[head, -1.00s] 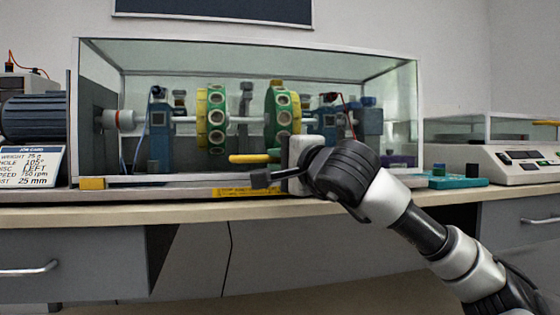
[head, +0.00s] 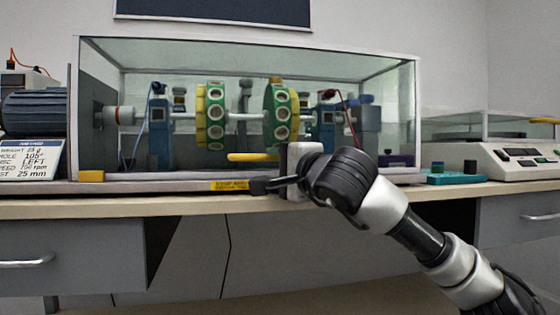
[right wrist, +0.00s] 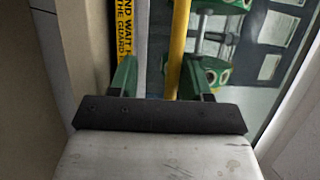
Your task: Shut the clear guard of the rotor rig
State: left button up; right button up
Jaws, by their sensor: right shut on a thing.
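The clear guard (head: 416,120) is a long glass-sided box with pale edges over the rotor rig. Its front looks down against the base, though a small gap is hard to rule out. Inside, two green and yellow discs (head: 281,118) sit on a shaft. The yellow handle (head: 253,157) is at the guard's lower front. My right gripper (head: 270,171) is shut on it from the right; its wrist partly hides the handle. In the right wrist view the yellow handle (right wrist: 178,50) lies between the green fingers (right wrist: 160,68). My left gripper is out of view.
A yellow warning label (head: 230,185) is on the base's front edge. A grey motor (head: 36,113) and a job card (head: 30,160) stand left. A teal tray (head: 455,179) and a white instrument (head: 515,160) stand right. Drawers are below the bench.

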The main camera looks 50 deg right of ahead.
jog(key=shift+w+d+f, duration=0.1)
jog(key=shift+w, duration=0.15)
dwell(0.4)
jog(key=shift+s, duration=0.15)
jog(key=b+v, duration=0.3)
jog(key=v, duration=0.7)
jog(key=shift+s+a, duration=0.2)
jog(key=shift+s, duration=0.1)
jog(key=shift+w, duration=0.1)
